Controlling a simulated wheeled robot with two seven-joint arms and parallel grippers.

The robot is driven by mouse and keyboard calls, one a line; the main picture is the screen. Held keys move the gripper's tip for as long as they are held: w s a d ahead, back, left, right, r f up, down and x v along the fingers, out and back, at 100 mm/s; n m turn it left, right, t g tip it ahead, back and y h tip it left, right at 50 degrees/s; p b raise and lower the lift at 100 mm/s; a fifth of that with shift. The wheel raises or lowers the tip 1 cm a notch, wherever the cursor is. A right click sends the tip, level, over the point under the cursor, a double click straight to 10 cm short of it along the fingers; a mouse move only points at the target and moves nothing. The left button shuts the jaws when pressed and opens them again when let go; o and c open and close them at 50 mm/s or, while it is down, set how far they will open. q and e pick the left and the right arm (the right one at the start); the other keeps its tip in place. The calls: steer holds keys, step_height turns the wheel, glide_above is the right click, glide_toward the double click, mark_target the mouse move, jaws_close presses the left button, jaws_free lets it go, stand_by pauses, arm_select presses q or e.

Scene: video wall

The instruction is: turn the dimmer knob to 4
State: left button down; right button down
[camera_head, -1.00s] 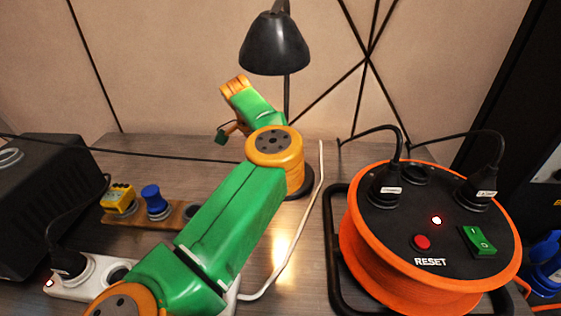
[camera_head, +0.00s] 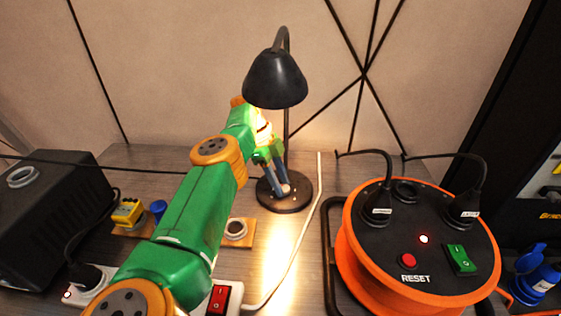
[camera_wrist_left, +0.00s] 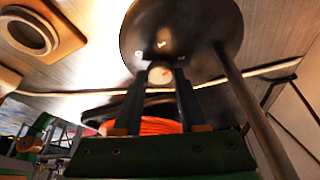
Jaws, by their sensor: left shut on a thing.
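The desk lamp's round black base (camera_head: 270,199) stands on the table under the black lampshade (camera_head: 275,82). The dimmer knob (camera_head: 286,189) is a small pale knob on this base. In the left wrist view the knob (camera_wrist_left: 160,73) shows a red mark, with small white marks around it on the base (camera_wrist_left: 205,25). My left gripper (camera_head: 281,187) reaches down under the shade, its two dark fingers on either side of the knob. It is shut on the knob in the left wrist view (camera_wrist_left: 158,82). The numbers are too small to read. My right gripper is not in view.
The lamp post (camera_wrist_left: 240,100) rises close beside my left gripper. An orange cable reel (camera_head: 365,260) stands at the right. A white power strip with a red switch (camera_head: 219,299) lies in front. A wooden socket board (camera_head: 246,240) and a black box (camera_head: 50,215) are at the left.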

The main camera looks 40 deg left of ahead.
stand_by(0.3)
arm_select(q)
steer(key=shift+c, duration=2.3)
jaws_free()
